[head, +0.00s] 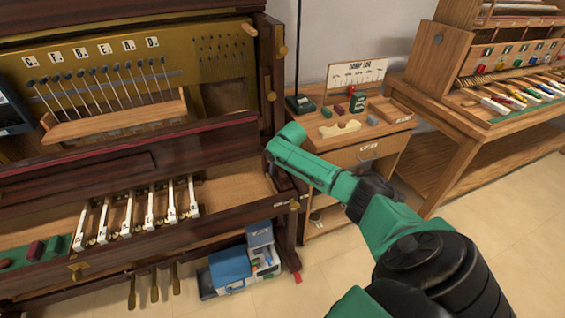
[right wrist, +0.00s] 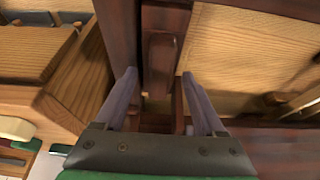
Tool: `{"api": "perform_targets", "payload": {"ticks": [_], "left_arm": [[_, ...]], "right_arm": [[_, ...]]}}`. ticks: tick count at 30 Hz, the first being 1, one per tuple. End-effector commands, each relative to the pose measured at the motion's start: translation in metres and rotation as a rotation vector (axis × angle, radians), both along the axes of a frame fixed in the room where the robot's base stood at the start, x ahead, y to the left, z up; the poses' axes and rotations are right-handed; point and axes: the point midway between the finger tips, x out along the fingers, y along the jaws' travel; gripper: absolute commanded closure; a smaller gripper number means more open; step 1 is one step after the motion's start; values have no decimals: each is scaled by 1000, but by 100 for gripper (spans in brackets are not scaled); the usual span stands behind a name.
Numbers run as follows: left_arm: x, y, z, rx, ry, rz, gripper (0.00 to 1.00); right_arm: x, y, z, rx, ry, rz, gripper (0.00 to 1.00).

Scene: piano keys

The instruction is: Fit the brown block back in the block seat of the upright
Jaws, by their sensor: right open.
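My right gripper (head: 272,168) reaches in at the right end of the upright (head: 130,165). In the right wrist view its two fingers (right wrist: 159,78) stand wide apart and nothing is clamped between them. A dark red-brown block (right wrist: 161,62) lies between and just beyond the fingertips, along a dark wooden part of the upright. I cannot tell whether it sits fully in a seat; its near end is in shadow. In the head view my arm and gripper hide this spot. My left gripper is not in view.
Two dark red pieces (head: 44,248) lie on green felt left of the white keys (head: 138,215). A side table (head: 345,155) holds small blocks and a card. A blue box (head: 230,268) stands on the floor below. A workbench (head: 480,110) is at the right.

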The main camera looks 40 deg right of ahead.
Motion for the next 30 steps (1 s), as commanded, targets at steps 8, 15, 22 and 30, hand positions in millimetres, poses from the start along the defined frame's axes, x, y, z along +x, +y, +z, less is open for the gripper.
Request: {"api": "perform_targets", "payload": {"ticks": [8,15,22,30], "left_arm": [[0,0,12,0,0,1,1],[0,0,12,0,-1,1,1],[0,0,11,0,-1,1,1],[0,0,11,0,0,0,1]], "right_arm": [[-20,6,53,-5,-3,4,28],[-44,14,113,-4,-4,2,28],[-52,18,133,-2,-1,1,28],[-52,18,133,-2,-2,0,28]]}}
